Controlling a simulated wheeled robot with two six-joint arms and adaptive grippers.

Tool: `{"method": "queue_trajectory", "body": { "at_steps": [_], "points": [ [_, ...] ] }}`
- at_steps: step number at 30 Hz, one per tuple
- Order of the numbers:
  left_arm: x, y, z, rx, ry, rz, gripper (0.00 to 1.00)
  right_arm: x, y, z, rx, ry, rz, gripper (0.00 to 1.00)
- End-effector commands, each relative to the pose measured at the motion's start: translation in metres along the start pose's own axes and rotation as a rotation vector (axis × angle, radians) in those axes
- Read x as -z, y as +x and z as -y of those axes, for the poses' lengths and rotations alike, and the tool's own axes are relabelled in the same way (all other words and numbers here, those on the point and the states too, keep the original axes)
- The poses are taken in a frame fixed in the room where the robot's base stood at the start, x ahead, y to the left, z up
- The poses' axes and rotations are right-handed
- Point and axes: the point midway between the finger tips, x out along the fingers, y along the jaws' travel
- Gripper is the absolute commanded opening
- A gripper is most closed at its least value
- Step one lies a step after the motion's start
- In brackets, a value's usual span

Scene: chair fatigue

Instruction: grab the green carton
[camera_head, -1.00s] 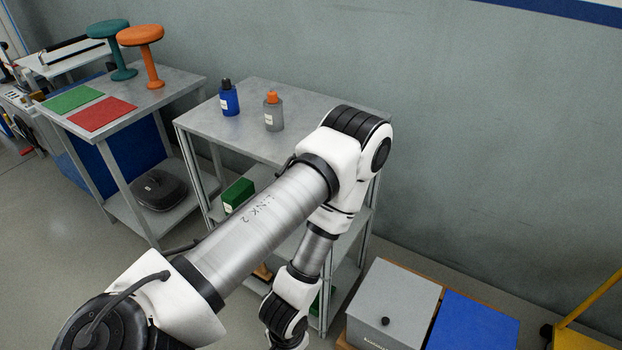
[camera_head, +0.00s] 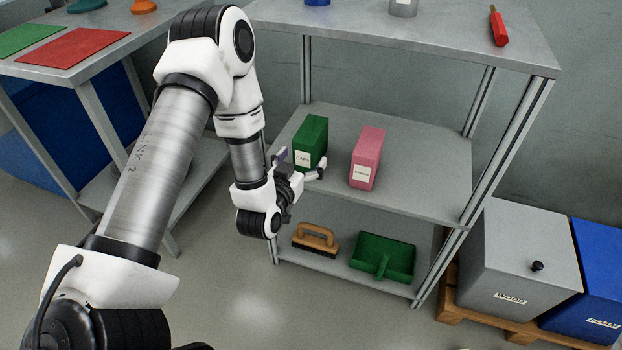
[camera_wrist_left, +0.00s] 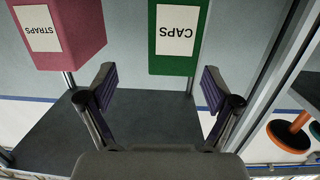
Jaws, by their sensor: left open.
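The green carton (camera_head: 311,140), with a white label, stands upright on the middle shelf of the grey rack. My left gripper (camera_head: 301,164) is at the shelf's front edge, just in front of the carton, with its fingers spread and nothing between them. In the left wrist view the green carton (camera_wrist_left: 178,64) shows its "CAPS" label upside down. It lies beyond the open fingertips of my left gripper (camera_wrist_left: 158,82), apart from them. My right gripper is not in view.
A pink carton (camera_head: 367,155) labelled "STRAPS" (camera_wrist_left: 85,30) stands right of the green one. The rack's top (camera_head: 440,40) is above the cartons. A brush (camera_head: 316,240) and green dustpan (camera_head: 383,262) lie on the lower shelf. A grey bin (camera_head: 525,245) stands at right.

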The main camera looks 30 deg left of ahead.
Motion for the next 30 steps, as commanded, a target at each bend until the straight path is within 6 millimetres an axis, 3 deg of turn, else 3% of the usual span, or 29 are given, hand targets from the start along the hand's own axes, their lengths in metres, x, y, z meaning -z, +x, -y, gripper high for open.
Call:
{"method": "queue_trajectory", "body": {
  "at_steps": [1,7,18,25,26,30],
  "points": [
    [-0.006,0.006,0.006,0.016,-0.004,-0.055,0.9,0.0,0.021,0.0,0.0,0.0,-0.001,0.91],
    [0.013,0.025,0.013,0.035,-0.003,-0.129,0.9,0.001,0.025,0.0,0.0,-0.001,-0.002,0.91],
    [0.021,0.081,0.017,0.034,-0.002,-0.123,0.9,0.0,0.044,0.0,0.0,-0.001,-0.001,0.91],
    [0.023,0.085,0.017,0.034,-0.003,-0.119,0.9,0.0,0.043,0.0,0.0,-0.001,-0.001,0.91],
    [0.023,0.085,0.017,0.034,-0.003,-0.119,0.82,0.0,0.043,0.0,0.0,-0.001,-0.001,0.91],
    [0.022,0.085,0.017,0.034,-0.003,-0.118,0.33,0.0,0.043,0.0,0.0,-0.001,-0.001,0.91]
  ]
}}
